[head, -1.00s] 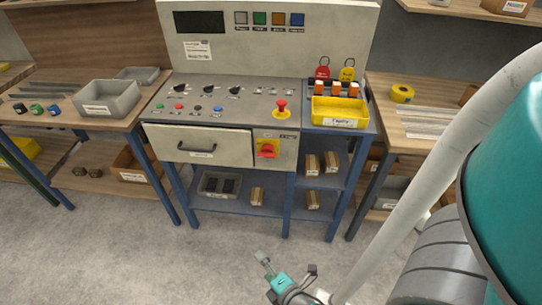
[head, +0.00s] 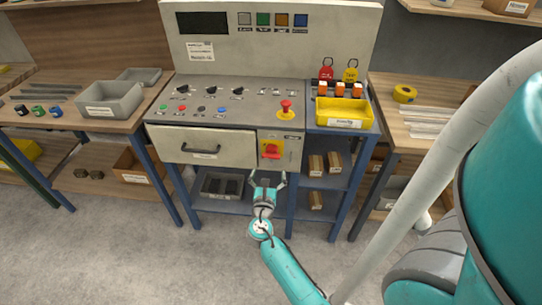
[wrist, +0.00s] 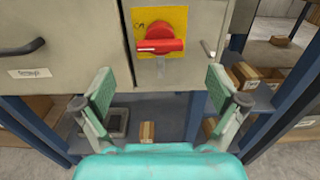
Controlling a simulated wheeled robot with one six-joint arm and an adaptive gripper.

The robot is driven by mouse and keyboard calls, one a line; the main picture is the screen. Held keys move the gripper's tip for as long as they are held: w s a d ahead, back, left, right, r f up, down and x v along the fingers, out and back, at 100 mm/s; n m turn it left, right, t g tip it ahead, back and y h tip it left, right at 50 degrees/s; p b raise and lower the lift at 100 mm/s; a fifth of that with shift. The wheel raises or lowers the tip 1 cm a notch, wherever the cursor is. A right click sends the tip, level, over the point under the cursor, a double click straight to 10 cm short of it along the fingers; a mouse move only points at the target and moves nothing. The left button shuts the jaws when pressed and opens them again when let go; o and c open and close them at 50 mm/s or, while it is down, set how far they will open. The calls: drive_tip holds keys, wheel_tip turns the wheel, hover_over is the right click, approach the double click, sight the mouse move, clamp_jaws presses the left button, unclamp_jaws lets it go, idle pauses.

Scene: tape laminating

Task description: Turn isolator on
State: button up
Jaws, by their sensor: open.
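The isolator is a red rotary handle (head: 271,150) on a yellow plate, on the front of the control cabinet (head: 212,144) right of the drawer. In the wrist view the red handle (wrist: 160,41) lies horizontal across the yellow plate (wrist: 178,18). My gripper (head: 267,177) is just below and in front of the isolator in the head view. In the wrist view my gripper (wrist: 160,88) is open, its two fingers spread to either side below the handle. Nothing is between the fingers, and they look apart from the handle.
A red emergency stop button (head: 286,107) stands on the panel above the isolator. A closed drawer (head: 200,147) with a dark handle is to the left. A yellow bin (head: 343,112) sits to the right. Shelves below hold a grey tray (head: 221,187) and several small boxes.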

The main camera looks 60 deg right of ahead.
sight(271, 157)
drive_tip(key=x, duration=0.9)
drive_tip(key=shift+d, duration=0.1)
drive_tip(key=c, duration=1.7)
